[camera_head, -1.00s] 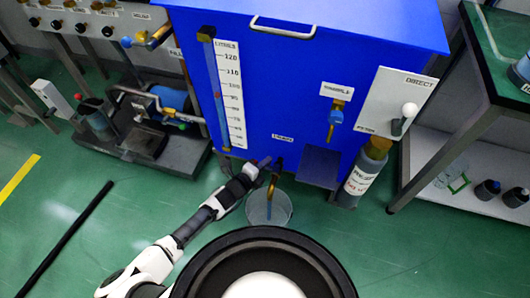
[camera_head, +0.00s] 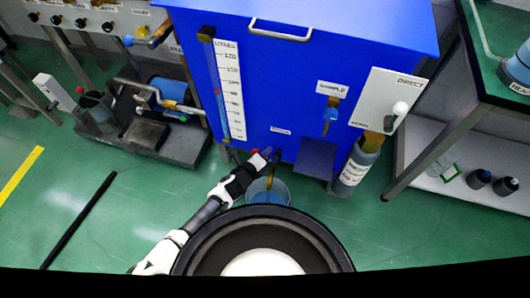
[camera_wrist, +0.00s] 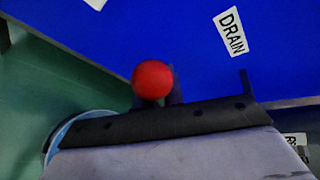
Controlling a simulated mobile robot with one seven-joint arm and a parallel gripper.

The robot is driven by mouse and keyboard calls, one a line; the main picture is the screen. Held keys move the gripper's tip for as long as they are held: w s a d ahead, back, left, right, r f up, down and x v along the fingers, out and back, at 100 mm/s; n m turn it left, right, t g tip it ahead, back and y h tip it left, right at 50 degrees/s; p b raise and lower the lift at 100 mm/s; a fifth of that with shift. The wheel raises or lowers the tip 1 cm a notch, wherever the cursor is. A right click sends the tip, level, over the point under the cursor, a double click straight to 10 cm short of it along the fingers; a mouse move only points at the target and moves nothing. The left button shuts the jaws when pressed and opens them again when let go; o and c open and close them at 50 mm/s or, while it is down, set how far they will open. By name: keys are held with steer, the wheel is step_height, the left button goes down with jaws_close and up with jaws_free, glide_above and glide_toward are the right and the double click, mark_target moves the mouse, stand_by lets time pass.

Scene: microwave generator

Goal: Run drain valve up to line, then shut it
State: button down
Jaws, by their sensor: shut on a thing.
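The drain valve's red ball knob (camera_wrist: 152,80) shows in the wrist view, beside the DRAIN label (camera_wrist: 232,33) on the blue tank. My gripper (camera_head: 266,158) is at the foot of the tank's front and is shut on the drain valve handle. The fingertips' hold is partly hidden by the dark gripper body. A clear container (camera_head: 283,192) stands on the floor under the brown drain spout (camera_head: 270,171). Its inside looks bluish; its rim also shows in the wrist view (camera_wrist: 60,135). Any line on it is too small or hidden to see.
The blue tank (camera_head: 270,100) carries a LITRES gauge (camera_head: 229,90) at left, a SAMPLE tap (camera_head: 331,115) and a DIRECT panel (camera_head: 390,100) at right. A bottle (camera_head: 357,168) stands at its right corner. A pump unit (camera_head: 165,130) stands left. A black bar (camera_head: 80,220) lies on the floor.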

steer(key=shift+w+a+r, duration=0.1)
steer(key=shift+w+a, duration=0.15)
steer(key=shift+a, duration=0.45)
steer(key=c, duration=1.5)
jaws_free()
steer(key=shift+r, duration=0.1)
steer(key=shift+s+d, duration=0.1)
steer(key=shift+d, duration=0.05)
steer(key=p+v, duration=0.1)
steer(key=v, duration=1.3)
steer(key=shift+d, duration=0.15)
